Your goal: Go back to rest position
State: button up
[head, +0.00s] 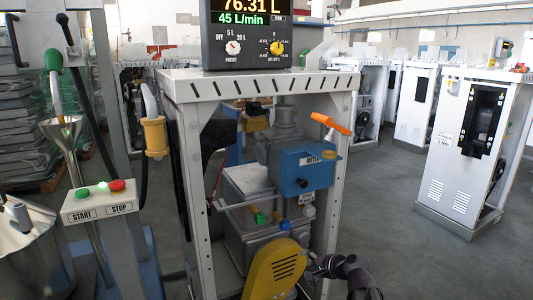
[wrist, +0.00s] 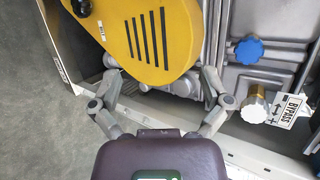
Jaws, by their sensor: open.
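My gripper (head: 322,265) is at the bottom of the head view, low beside the yellow slotted cover (head: 274,270) of the dispenser frame (head: 335,167). In the wrist view my gripper (wrist: 160,76) has its two fingers spread wide with nothing held between them. The yellow cover (wrist: 163,35) lies ahead of and between the fingers. The right finger is near grey metal parts.
The frame holds a blue METER box (head: 307,172), an orange lever (head: 330,124) and a display (head: 250,35). A START/STOP box (head: 100,201) and a metal funnel (head: 62,130) stand left. White cabinets (head: 475,150) stand right, with open grey floor between.

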jog(key=s+d+f+n+g+h+p, duration=0.2)
jog(key=s+f+n+g+h, duration=0.15)
jog(key=s+n, duration=0.3)
jog(key=s+d+f+n+g+h+p, duration=0.1)
jog(key=s+d+f+n+g+h, duration=0.1)
jog(key=s+n+g+h, duration=0.4)
notch_tip(320, 180, up, 37)
jog(key=s+m+t+p, duration=0.1)
jog(key=p, duration=3.6)
jog(key=shift+d+y, duration=0.2)
jog(key=shift+y, duration=0.25)
jog(key=shift+s+t, duration=0.1)
jog(key=shift+t, duration=0.15)
jog(key=c, duration=0.6)
